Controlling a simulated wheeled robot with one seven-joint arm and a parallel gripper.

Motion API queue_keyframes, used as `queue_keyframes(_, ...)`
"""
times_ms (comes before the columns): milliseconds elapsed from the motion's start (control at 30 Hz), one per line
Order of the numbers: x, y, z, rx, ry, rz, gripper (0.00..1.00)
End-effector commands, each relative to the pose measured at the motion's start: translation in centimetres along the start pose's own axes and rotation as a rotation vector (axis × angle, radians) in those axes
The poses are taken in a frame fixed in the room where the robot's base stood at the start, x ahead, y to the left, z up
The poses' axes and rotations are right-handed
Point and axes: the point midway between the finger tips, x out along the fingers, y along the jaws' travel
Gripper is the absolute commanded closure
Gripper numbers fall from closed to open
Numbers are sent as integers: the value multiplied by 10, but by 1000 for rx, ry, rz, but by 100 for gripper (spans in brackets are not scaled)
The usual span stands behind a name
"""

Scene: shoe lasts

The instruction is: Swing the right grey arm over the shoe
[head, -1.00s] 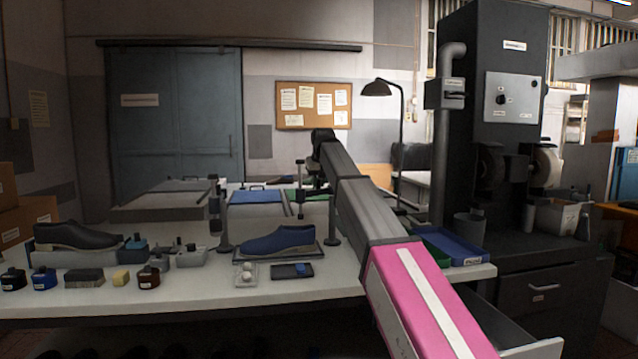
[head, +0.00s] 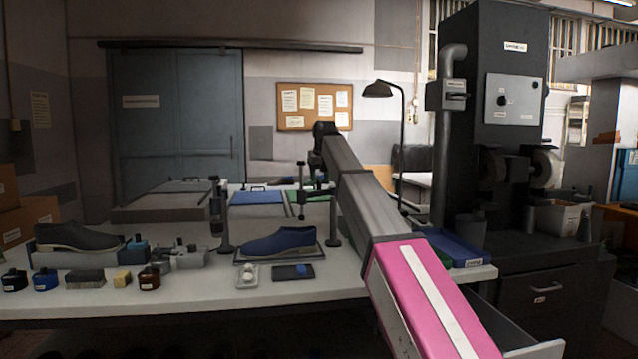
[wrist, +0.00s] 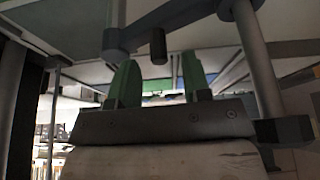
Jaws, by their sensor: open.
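The blue shoe (head: 278,241) lies on a dark tray in the middle of the bench in the head view. The right grey arm (head: 317,192) extends left from the right post (head: 333,222), with a dark upright spindle (head: 301,182) at its free end. The spindle appears above the right part of the shoe; depth is unclear. In the wrist view, my gripper (wrist: 160,80) is open, its two green fingers apart. The grey arm (wrist: 185,22) crosses above them, and its dark hanging tip (wrist: 157,46) shows between the fingers; I see no grip on it. My fingers are not clear in the head view.
A left post (head: 220,215) with its own clamp stands left of the shoe. A dark shoe (head: 75,238) and bottles stand at left, a blue bin (head: 455,248) at right.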

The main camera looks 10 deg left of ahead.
Motion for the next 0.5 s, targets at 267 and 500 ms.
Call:
queue_keyframes(267,-53,0,-1,0,2,0,56)
queue_keyframes(500,-75,0,-1,0,1,-1,56)
